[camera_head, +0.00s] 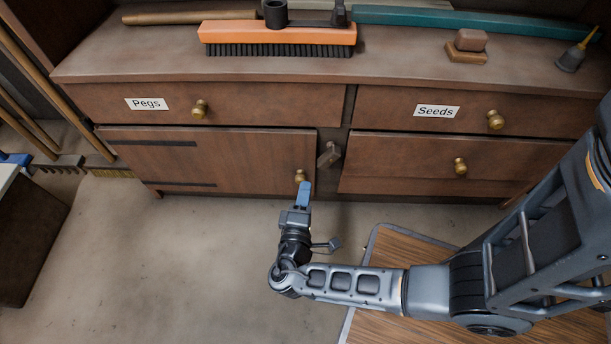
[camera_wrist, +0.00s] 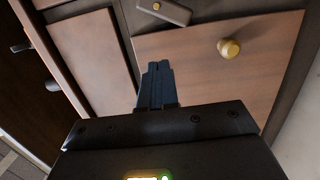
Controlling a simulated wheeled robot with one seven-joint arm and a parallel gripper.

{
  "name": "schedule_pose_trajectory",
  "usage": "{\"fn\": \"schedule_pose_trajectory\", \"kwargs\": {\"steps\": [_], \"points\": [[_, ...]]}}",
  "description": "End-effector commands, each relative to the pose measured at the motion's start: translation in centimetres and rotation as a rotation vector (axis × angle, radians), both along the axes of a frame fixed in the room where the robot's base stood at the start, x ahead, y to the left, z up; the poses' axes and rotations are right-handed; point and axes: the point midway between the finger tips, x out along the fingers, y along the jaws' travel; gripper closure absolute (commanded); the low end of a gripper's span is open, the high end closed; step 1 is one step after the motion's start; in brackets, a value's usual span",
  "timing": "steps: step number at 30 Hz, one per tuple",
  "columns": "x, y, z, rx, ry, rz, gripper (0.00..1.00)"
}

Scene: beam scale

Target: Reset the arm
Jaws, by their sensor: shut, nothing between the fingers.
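My arm (camera_head: 350,286) reaches in from the right, low over the floor in front of a wooden cabinet. My gripper (camera_head: 305,188) points toward the cabinet, with its blue fingers together and nothing between them. In the head view its tips overlap the lower edge of the lower left door (camera_head: 235,160), just below the brass door knob (camera_head: 300,176). Whether the tips touch the door cannot be told. In the wrist view the closed fingers of my gripper (camera_wrist: 158,72) stand in front of the cabinet front, apart in the picture from a brass knob (camera_wrist: 229,48).
A wooden turn latch (camera_head: 329,155) sits between the lower door and drawer. The "Pegs" drawer (camera_head: 240,105) and "Seeds" drawer (camera_head: 390,110) look closed. An orange brush (camera_head: 277,33) lies on the cabinet top (camera_head: 400,65). Open floor (camera_head: 170,260) lies left of my arm.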

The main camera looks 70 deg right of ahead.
Motion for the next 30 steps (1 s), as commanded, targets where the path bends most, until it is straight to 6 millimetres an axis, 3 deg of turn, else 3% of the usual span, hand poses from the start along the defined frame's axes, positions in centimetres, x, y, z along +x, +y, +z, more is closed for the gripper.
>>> {"fn": "schedule_pose_trajectory", "kwargs": {"steps": [7,20,26,30], "points": [[-1.0,2.7,0.0,0.001,0.001,0.000,1.00],[-2.0,2.9,-0.8,0.044,0.021,0.007,1.00],[-6.9,3.2,-4.9,0.344,0.108,0.081,1.00],[-10.8,5.5,-6.7,0.627,0.122,0.179,1.00]]}}
